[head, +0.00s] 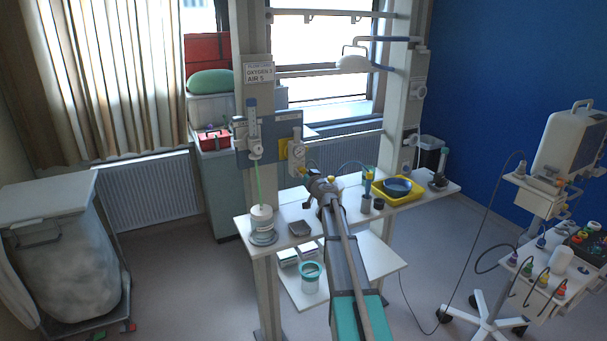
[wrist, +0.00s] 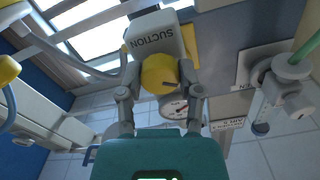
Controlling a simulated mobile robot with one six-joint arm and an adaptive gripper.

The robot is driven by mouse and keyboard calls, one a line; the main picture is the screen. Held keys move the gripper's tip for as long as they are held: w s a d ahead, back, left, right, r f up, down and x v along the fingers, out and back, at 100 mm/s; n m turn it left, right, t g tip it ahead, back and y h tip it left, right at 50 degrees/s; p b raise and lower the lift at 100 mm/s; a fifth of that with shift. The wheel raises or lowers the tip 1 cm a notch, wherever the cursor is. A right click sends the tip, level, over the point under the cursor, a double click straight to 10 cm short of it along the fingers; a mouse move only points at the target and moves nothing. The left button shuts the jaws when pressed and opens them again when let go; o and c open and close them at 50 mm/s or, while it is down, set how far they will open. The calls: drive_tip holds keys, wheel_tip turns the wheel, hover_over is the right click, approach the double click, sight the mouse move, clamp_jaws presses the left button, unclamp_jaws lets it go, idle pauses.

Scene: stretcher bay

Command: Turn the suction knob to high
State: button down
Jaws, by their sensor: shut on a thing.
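The suction unit, a pale box lettered SUCTION, shows in the wrist view (wrist: 155,38) and on the wall panel in the head view (head: 297,154). Its yellow round knob (wrist: 158,73) faces my wrist camera. A short dark mark on the knob lies toward its right side in that view. My gripper (wrist: 159,82) has one finger on each side of the knob and is shut on it. A round gauge (wrist: 174,108) shows just beyond the knob, partly hidden by my gripper. In the head view my arm and gripper largely hide the knob.
A flowmeter (head: 254,140) with a green tube stands left of the unit; it shows at right in the wrist view (wrist: 285,85).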

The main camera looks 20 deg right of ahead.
drive_tip(key=shift+m, duration=0.4)
drive_tip(key=m, duration=1.7)
drive_tip(key=shift+m, duration=0.3)
drive_tip(key=m, duration=0.5)
drive_tip(key=shift+r+m, duration=0.1)
drive_tip(key=shift+m, duration=0.2)
drive_tip(key=shift+c, duration=1.3)
unclamp_jaws()
